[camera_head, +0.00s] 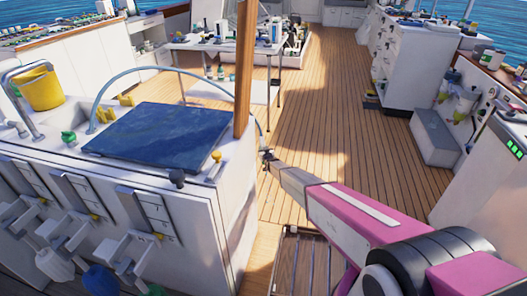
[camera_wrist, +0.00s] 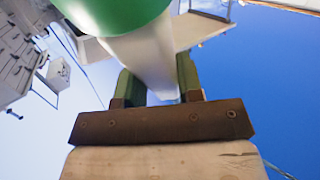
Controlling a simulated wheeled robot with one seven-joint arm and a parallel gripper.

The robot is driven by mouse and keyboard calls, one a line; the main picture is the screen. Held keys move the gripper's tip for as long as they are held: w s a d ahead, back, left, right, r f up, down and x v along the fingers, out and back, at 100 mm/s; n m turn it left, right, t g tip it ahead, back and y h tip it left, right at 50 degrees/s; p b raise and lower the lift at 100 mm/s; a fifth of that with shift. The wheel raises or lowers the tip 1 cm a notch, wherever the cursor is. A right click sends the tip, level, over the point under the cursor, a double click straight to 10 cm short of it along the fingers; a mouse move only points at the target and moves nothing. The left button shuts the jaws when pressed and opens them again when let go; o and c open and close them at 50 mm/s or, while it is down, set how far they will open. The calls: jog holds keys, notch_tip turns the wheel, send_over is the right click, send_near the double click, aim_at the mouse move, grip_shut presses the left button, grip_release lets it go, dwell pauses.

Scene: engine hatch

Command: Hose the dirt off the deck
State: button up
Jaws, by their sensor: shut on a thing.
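The wooden deck (camera_head: 340,100) runs through the head view, with sunlit and shaded patches; I cannot make out dirt on it. My gripper (camera_head: 266,156) is a small dark shape at the end of my arm, beside the near wooden post, and its jaws are unclear there. In the wrist view my gripper (camera_wrist: 160,82) has its two green-padded fingers on either side of a white tube with a green end (camera_wrist: 152,55), and is shut on it. The upper end of this thing is cut off by the frame; whether it is a hose nozzle I cannot tell.
A white console with a dark blue hatch panel (camera_head: 160,135) stands left, with a yellow bucket (camera_head: 40,88) on it. A slatted wooden grate (camera_head: 305,262) lies in front. White cabinets (camera_head: 412,55) and a grey step box (camera_head: 435,137) line the right. The middle deck is open.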

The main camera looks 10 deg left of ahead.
aim_at(263, 142)
jog(key=shift+r, duration=2.5)
